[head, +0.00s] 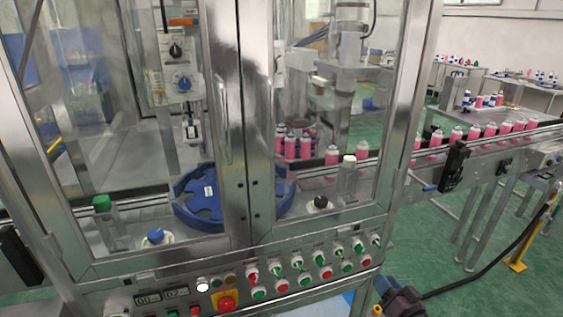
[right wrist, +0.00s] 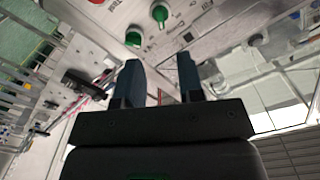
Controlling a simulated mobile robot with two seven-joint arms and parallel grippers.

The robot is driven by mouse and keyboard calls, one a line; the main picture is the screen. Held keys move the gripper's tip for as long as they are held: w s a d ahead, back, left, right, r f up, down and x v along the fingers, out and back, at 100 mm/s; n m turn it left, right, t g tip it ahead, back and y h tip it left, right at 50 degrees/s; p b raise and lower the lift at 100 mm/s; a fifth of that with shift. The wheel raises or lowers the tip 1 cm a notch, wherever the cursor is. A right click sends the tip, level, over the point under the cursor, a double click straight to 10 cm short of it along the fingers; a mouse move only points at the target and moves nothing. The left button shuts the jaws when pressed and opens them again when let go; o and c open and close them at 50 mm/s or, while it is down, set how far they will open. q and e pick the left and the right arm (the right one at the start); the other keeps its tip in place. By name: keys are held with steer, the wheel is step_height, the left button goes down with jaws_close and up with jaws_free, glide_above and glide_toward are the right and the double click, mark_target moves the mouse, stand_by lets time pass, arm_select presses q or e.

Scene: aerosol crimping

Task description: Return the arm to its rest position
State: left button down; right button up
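My right gripper (head: 384,289) shows at the bottom edge of the head view, low in front of the machine and right of its control panel (head: 270,275). In the right wrist view its two dark fingers (right wrist: 160,85) stand apart with nothing between them, so it is open and empty. Green and red panel knobs show beyond the fingers in that view. Most of my right arm is hidden below the head view. My left gripper is not in view.
A glass-doored crimping machine with metal frame (head: 243,120) and blue star wheel (head: 205,200) fills the left and middle. A conveyor (head: 480,158) with several pink cans runs right. Open green floor (head: 430,245) lies right of my gripper, crossed by a black cable (head: 490,283).

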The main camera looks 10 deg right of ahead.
steer(key=s+a+f+n+g+h, duration=0.1)
steer(key=s+a+f+n+g, duration=0.2)
steer(key=s, duration=0.6)
steer(key=s+a+f+n+g, duration=0.3)
steer(key=s+a, duration=0.5)
steer(key=s, duration=0.1)
steer(key=shift+s+a+f+h, duration=0.15)
steer(key=shift+f+h, duration=0.2)
steer(key=shift+h, duration=0.05)
stand_by(0.6)
